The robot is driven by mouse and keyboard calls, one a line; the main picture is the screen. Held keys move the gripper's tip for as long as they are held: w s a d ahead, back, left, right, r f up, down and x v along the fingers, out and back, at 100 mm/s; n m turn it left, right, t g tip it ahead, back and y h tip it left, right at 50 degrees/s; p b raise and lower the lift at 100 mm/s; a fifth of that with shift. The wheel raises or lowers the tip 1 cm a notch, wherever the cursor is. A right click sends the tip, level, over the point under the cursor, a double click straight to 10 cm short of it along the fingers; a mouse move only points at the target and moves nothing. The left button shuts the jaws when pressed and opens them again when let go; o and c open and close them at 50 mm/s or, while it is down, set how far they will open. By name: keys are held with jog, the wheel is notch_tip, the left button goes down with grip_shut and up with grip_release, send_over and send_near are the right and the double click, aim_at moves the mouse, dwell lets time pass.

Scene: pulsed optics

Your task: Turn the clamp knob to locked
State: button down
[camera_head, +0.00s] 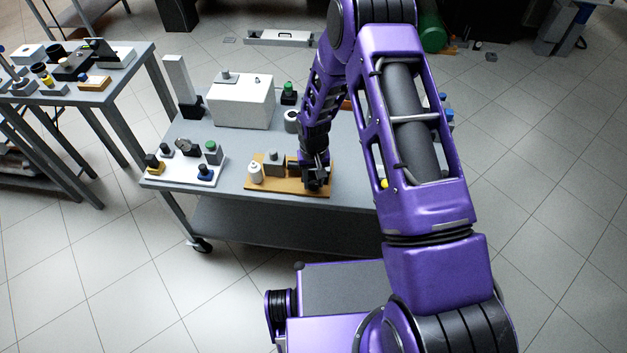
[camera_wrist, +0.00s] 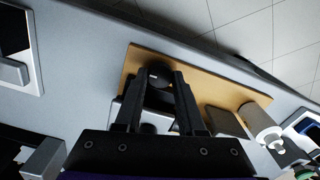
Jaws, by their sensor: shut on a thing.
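The clamp knob (camera_wrist: 160,72) is a dark round knob with a small pale mark, seen in the wrist view between my fingertips. My gripper (camera_head: 317,182) reaches down to the right end of a tan board on the cart. It also shows in the wrist view (camera_wrist: 158,84), with its two black fingers closed on the knob from both sides. The tan board (camera_head: 290,190) shows in the wrist view too (camera_wrist: 205,75). In the head view my gripper hides the knob. The knob's locked or unlocked marking cannot be read.
On the same board stand a grey block (camera_head: 274,157) and a white cylinder (camera_head: 255,173), left of my gripper. A white box (camera_head: 241,103) stands behind. A white plate (camera_head: 178,171) with several knobs lies at the left. The cart's front edge (camera_head: 230,194) is close.

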aim_at(314, 183)
jog(key=c, duration=0.8)
grip_release()
notch_tip(314, 183, up, 18)
jog(key=shift+f+p, duration=0.25)
jog(key=shift+p, duration=0.8)
